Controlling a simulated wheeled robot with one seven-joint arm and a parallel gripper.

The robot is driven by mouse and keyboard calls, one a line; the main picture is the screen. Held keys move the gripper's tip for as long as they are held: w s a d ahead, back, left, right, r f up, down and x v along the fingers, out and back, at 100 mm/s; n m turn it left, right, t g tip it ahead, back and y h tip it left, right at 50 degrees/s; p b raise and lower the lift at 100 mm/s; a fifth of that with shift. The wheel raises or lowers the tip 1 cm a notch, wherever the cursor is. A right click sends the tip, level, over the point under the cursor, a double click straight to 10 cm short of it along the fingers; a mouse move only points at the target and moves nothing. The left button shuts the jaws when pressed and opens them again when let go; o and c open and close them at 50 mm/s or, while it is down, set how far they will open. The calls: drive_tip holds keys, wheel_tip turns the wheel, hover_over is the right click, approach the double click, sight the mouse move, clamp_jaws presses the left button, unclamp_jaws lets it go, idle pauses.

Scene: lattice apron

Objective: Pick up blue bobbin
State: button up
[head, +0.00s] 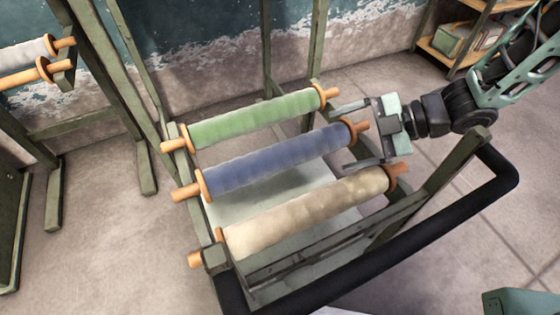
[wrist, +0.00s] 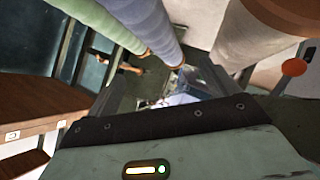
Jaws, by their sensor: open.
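The blue bobbin (head: 275,160) lies across a green frame between two other bobbins, with orange wooden end discs and pegs. It also shows in the wrist view (wrist: 152,27), running away from the camera. My gripper (head: 347,136) is at its right end, jaws open and empty. In the head view one finger lies on the far side of that end and one on the near side; whether they touch it I cannot tell.
A green bobbin (head: 255,118) lies behind the blue one and a cream bobbin (head: 308,214) in front, both close by. A black handrail (head: 432,218) borders the cart's near right side. Another rack with bobbins (head: 28,52) stands left, a wooden shelf (head: 445,47) back right.

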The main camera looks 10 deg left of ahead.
sight(296, 153)
drive_tip(key=b+x, duration=0.3)
drive_tip(key=x, duration=0.6)
drive_tip(key=shift+f, duration=0.1)
drive_tip(key=b+x, duration=0.3)
drive_tip(key=x, duration=0.2)
drive_tip(key=shift+s+f, duration=0.1)
drive_tip(key=shift+f, duration=0.1)
drive_tip(key=shift+r, duration=0.1)
drive_tip(key=c, duration=1.4)
